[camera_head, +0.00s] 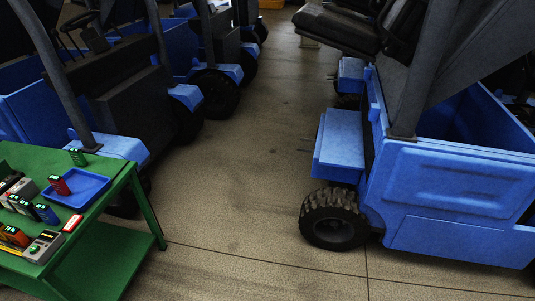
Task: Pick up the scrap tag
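A small flat red piece with a pale edge (72,223) lies on the green table at the lower left, in front of the blue tray. It looks like the scrap tag, but any writing is too small to read. The blue tray (94,195) stands beside it on the table and holds an upright red block (60,186). My gripper is not in view.
The green table (112,180) has a lower shelf (115,250). Several small blocks and a grey device (42,246) crowd its left side; a green block (77,157) stands behind the tray. Blue vehicles (440,200) line both sides. The concrete aisle (235,180) between is clear.

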